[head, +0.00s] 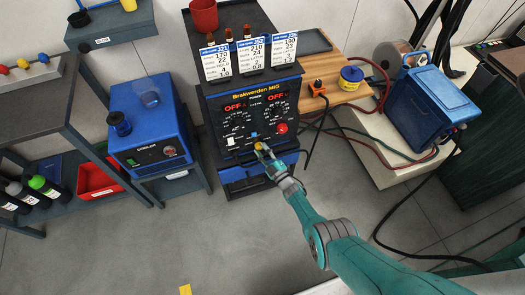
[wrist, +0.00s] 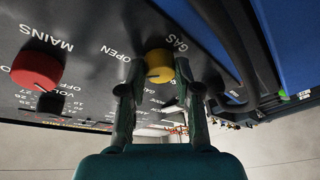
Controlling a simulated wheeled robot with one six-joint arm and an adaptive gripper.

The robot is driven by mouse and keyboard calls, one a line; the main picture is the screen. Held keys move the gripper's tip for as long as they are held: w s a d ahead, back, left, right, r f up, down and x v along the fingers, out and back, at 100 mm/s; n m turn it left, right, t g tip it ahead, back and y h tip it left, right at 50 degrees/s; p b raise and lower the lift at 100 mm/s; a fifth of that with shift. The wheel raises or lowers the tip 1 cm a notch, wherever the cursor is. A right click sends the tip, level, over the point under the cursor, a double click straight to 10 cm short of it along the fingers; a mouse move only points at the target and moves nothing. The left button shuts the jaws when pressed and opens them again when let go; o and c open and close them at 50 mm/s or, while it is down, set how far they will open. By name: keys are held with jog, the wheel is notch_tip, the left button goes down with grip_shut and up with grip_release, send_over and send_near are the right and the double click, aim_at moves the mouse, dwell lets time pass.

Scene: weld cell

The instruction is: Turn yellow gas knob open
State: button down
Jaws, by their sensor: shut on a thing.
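The yellow gas knob (wrist: 159,62) sits on the dark front panel of the Brakwerden MIG welder (head: 207,110), with the word GAS beside it and OPEN to its left in the wrist view. A small pale mark shows near its lower edge there; its exact setting is hard to read. My gripper (wrist: 157,82) has one finger on each side of the knob and is shut on it. In the head view my gripper (head: 263,150) reaches the lower part of the panel and covers most of the knob.
The red mains knob (wrist: 36,70) is on the same panel. Both welder displays read OFF. Cables (head: 350,130) hang right of the welder.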

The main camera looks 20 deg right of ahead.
dwell(0.5)
jog(key=c, duration=0.8)
grip_release()
jog(key=v, duration=1.2)
